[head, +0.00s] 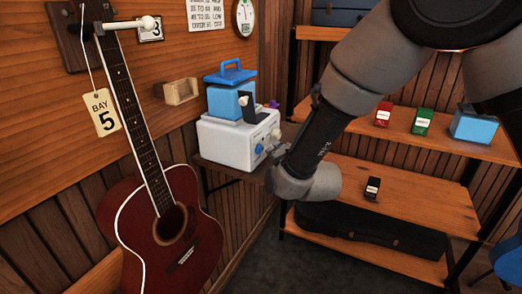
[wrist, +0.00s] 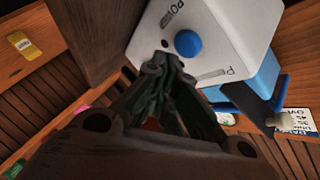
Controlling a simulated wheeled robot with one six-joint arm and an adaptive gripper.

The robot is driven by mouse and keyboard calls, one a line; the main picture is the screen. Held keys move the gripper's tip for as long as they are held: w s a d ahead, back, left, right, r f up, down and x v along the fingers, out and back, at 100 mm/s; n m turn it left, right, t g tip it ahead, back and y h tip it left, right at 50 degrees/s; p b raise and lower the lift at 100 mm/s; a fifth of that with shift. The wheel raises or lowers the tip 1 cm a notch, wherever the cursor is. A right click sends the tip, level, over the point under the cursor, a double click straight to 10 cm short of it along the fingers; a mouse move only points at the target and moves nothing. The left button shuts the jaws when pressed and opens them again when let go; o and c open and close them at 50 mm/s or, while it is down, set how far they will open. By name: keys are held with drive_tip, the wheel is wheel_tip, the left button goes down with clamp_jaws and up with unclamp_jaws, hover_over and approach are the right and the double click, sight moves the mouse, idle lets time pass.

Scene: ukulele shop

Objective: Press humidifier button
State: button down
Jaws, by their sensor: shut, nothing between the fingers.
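The humidifier (head: 222,143) is a white box with a blue tank (head: 223,103) on top, on a small shelf by the wall in the head view. Its white front (wrist: 221,34) fills the upper middle of the wrist view, tilted. A round blue button (wrist: 188,43) sits there between lettering starting "PO" and another partly hidden label. My gripper (wrist: 163,66) is shut and empty, its fingertips just below and left of the button in the wrist view. I cannot tell whether they touch the front panel. In the head view my wrist is right of the humidifier and the fingertips are hard to make out.
A red ukulele or guitar (head: 168,232) hangs on the left wall with a "BAY 5" tag (head: 103,112). At right, shelves (head: 415,190) hold small red (head: 383,114) and green (head: 422,121) items and a blue box (head: 475,124). A dark case (head: 370,230) lies on the lower shelf.

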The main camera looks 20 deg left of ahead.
drive_tip(key=d, duration=0.6)
drive_tip(key=shift+s, duration=0.25)
idle(0.3)
